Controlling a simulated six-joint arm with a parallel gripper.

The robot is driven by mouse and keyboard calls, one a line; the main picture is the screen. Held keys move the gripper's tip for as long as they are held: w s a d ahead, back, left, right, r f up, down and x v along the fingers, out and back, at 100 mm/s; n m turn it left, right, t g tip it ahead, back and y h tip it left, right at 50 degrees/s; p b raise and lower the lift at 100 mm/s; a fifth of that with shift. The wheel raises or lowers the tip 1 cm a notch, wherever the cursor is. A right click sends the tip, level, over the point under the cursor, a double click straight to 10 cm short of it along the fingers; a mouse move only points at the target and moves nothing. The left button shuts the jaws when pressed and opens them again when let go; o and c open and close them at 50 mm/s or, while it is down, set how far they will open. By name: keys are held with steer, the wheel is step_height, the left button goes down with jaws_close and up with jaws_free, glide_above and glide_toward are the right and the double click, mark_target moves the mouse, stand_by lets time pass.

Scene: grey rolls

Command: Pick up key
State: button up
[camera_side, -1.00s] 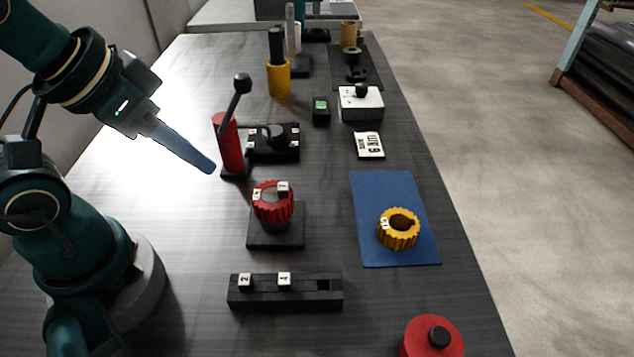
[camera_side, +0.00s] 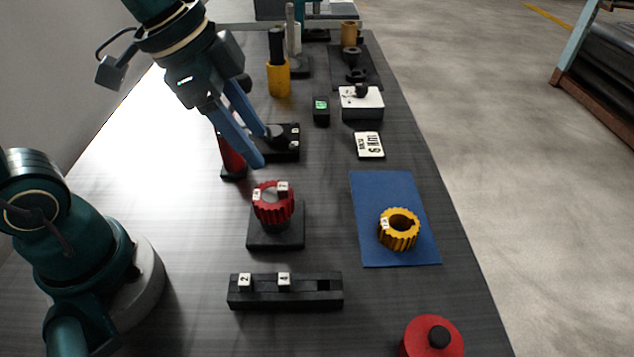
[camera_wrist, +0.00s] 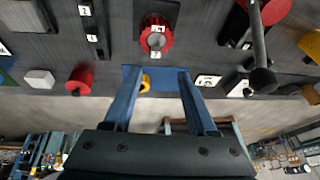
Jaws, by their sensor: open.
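No thing here is plainly marked as the key; small white number-topped blocks may be keys. Two of them, marked 2 (camera_side: 245,280) and 4 (camera_side: 284,279), sit in a slotted black holder (camera_side: 315,299), which has a free slot at its right end. Two more white pieces sit on the red toothed ring (camera_side: 273,209), which stands on a black base. One shows on the yellow toothed ring (camera_side: 399,238). My gripper (camera_side: 264,148) is open and empty, in the air behind the red ring. In the wrist view, its fingers (camera_wrist: 157,74) are apart, with the yellow ring (camera_wrist: 145,84) seen between them.
The yellow ring lies on a blue mat (camera_side: 370,190). A red lever stand (camera_side: 232,158) and a black block (camera_side: 285,150) are close behind my gripper. A red knob (camera_side: 420,338) stands at the front right. The table between holder and mat is clear.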

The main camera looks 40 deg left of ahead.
mark_target(282, 186)
steer(key=shift+w+d+f+g, duration=0.2)
steer(key=shift+w+f+g, duration=0.15)
steer(key=shift+f, duration=0.2)
steer(key=shift+w+d+f+g, duration=0.15)
steer(key=shift+w+f+g, duration=0.15)
steer(key=shift+f, duration=0.2)
step_height(282, 186, down, 2)
steer(key=shift+w+d+g, duration=0.1)
steer(key=shift+d+g, duration=0.05)
steer(key=shift+g, duration=0.2)
steer(key=shift+x, duration=2.1)
jaws_close()
